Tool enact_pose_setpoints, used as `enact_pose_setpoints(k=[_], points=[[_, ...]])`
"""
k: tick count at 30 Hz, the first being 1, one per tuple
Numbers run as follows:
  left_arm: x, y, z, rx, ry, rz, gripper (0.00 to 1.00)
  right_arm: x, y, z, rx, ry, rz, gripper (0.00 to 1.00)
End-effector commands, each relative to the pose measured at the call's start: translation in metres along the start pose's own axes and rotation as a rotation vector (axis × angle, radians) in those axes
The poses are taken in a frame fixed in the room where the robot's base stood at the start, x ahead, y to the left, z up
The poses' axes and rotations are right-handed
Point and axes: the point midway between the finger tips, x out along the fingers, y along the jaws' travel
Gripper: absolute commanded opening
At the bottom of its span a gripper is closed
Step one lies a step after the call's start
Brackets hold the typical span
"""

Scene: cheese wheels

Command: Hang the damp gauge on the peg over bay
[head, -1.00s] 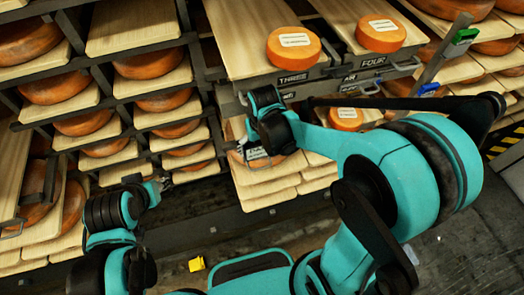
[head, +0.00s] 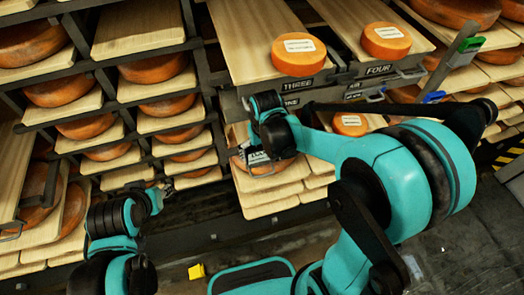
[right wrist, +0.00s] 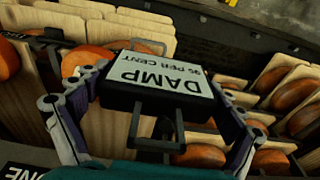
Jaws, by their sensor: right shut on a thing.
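The damp gauge (right wrist: 158,80) is a dark box with a white face reading "DAMP 95 PER CENT", upside down in the right wrist view, with a dark wire-like loop at its lower edge. My right gripper (right wrist: 150,98) is shut on it, one finger on each side. In the head view the gauge (head: 262,160) is small and partly hidden by my right gripper (head: 270,152), in front of the stacked boards below the labelled bays. My left gripper (head: 163,190) is small at lower left, apart from the gauge; its jaw state is unclear. I cannot make out the peg.
Bay labels THREE (head: 297,85) and FOUR (head: 379,69) sit on the shelf front, with an orange cheese (head: 299,66) above. A cheese rack (head: 115,85) fills the left. A green clip (head: 470,43) is on a post at right. A yellow item (head: 197,271) lies on the floor.

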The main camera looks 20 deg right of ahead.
Motion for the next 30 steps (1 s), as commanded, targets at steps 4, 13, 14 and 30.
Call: enact_pose_setpoints(k=[4, 13, 14, 30], points=[[0.000, 0.000, 0.000, 0.000, 0.000, 0.000, 0.36, 0.000, 0.000, 0.000, 0.000, 0.000, 0.000, 1.00], [0.000, 0.000, 0.000, 0.000, 0.000, 0.000, 0.36, 0.000, 0.000, 0.000, 0.000, 0.000, 0.000, 1.00], [0.000, 0.000, 0.000, 0.000, 0.000, 0.000, 0.36, -0.001, 0.000, 0.000, 0.000, 0.000, 0.000, 1.00], [0.000, 0.000, 0.000, 0.000, 0.000, 0.000, 0.36, -0.096, 0.000, 0.001, 0.000, 0.000, 0.000, 1.00]])
